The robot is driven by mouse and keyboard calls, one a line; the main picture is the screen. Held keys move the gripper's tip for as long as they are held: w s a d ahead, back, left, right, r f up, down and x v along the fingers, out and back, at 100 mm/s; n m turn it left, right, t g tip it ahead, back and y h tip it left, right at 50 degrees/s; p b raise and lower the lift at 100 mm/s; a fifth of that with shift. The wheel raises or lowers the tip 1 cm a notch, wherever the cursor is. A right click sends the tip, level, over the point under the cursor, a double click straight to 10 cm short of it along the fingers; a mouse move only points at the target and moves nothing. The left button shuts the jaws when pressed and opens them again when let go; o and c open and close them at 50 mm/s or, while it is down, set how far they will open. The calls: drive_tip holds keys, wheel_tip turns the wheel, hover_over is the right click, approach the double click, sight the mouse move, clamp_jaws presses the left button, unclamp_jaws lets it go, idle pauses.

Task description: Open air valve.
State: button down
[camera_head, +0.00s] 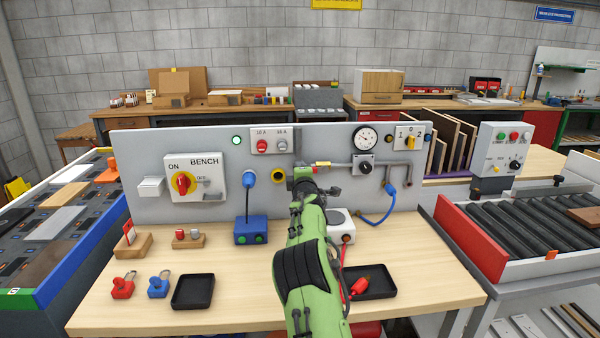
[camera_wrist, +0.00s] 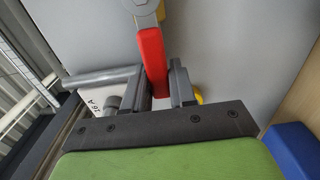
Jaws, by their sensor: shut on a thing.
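The air valve's red lever (camera_wrist: 152,62) shows in the wrist view, reaching from a grey hub (camera_wrist: 146,10) down between my fingers. My gripper (camera_wrist: 160,88) is shut on this lever, one dark finger on each side. In the head view my gripper (camera_head: 304,174) is up against the grey back panel (camera_head: 225,135), at the left end of a grey pipe (camera_head: 340,164). It hides most of the lever there. A round pressure gauge (camera_head: 365,137) sits above the pipe, and a dark square fitting with a knob (camera_head: 365,166) is on it.
Padlocks (camera_head: 122,287) and black trays (camera_head: 193,291) lie on the bench. A blue hose (camera_head: 378,215) hangs at right.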

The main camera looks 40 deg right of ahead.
drive_tip(key=c, duration=1)
unclamp_jaws()
drive_tip(key=v, duration=1.5)
drive_tip(key=shift+s+a+b, duration=0.15)
drive_tip(key=shift+s+b, duration=0.2)
drive_tip(key=shift+a, duration=0.1)
